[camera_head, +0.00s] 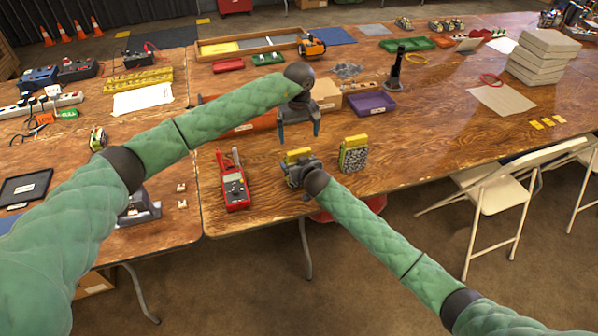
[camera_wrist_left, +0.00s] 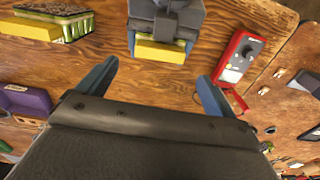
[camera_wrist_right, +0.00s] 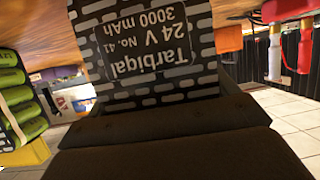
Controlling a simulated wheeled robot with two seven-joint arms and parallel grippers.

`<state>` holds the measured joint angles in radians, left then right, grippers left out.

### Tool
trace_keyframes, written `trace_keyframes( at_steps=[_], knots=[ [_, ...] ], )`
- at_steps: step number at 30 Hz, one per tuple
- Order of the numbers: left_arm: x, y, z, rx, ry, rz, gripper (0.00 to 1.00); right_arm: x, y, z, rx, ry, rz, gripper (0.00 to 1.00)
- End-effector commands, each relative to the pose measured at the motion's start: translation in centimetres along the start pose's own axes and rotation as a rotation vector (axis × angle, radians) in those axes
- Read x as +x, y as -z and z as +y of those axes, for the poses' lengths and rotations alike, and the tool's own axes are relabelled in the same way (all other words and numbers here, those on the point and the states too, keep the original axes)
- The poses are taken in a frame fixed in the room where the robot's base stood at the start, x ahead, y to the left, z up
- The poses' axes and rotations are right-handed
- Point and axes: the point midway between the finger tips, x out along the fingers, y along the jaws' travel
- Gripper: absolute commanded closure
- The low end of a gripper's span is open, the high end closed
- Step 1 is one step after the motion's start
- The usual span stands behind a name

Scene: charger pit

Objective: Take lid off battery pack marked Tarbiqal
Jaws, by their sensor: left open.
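The battery pack (camera_wrist_right: 150,45) marked Tarbiqal, 24 V, 3000 mAh, fills the upper middle of the right wrist view. Its yellow lid (camera_head: 298,154) is on top in the head view and also shows in the left wrist view (camera_wrist_left: 160,51). My right gripper (camera_head: 297,172) is at the pack's near side, its blue fingers either side of it in the left wrist view, shut on its body. My left gripper (camera_head: 300,131) is open and empty, pointing down above and behind the pack; its spread fingers show in the left wrist view (camera_wrist_left: 155,82).
A second yellow-lidded battery pack (camera_head: 353,155) stands close to the right. A red multimeter (camera_head: 234,188) lies to the left. A purple tray (camera_head: 371,104) and a black upright tool (camera_head: 396,70) are behind. The table's front edge is near; bare wood lies to the right.

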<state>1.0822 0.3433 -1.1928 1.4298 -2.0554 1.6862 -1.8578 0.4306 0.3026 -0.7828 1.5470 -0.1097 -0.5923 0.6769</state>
Motion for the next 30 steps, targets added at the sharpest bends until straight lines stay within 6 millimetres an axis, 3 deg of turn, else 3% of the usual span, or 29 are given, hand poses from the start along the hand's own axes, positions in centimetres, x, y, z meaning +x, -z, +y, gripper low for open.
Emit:
trace_keyframes(
  at_steps=[3, 18, 23, 30],
  knots=[
    [-0.1, 0.0, 0.0, 0.000, 0.000, 0.000, 0.01, 0.0, 0.0, 0.0, 0.000, 0.000, 0.000, 0.55],
    [-4.1, 0.1, 0.0, -0.056, 0.001, 0.001, 0.01, 0.0, 0.0, 0.0, 0.000, 0.000, 0.000, 0.55],
    [-3.2, 0.0, 0.0, -0.060, 0.001, -0.002, 0.01, 0.0, 0.0, 0.0, 0.000, 0.000, 0.000, 0.55],
    [0.3, -0.1, 0.0, -0.059, 0.001, -0.003, 0.01, 0.0, 0.0, 0.0, 0.000, 0.000, 0.000, 0.55]
  ],
)
